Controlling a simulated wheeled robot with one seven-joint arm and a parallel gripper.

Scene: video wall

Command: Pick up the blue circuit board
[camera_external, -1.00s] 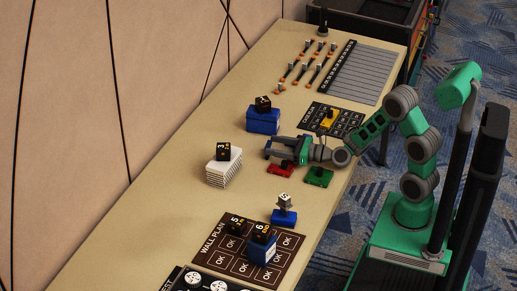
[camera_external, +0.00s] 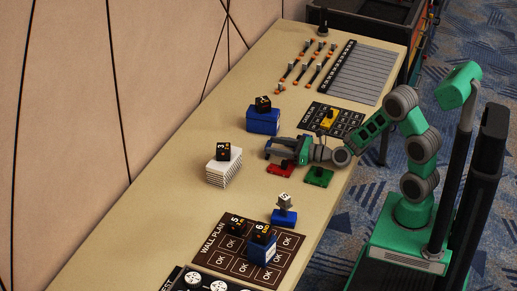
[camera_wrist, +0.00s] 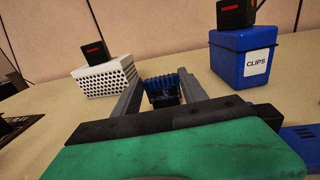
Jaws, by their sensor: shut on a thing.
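My gripper (camera_external: 268,149) reaches in from the right over the middle of the table in the external view. In the wrist view, its two grey fingers (camera_wrist: 162,94) are shut on a blue piece with a ridged top edge and dark parts, which I take as the blue circuit board (camera_wrist: 160,78). The fingers hide most of it in the external view. I cannot tell whether it touches the table.
A red board (camera_external: 280,169) and a green board (camera_external: 319,178) lie close below my gripper. A white perforated block (camera_external: 223,173) and a blue CLIPS box (camera_external: 263,123) stand beyond it, each with a black cube on top. A yellow board (camera_external: 328,118) lies behind.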

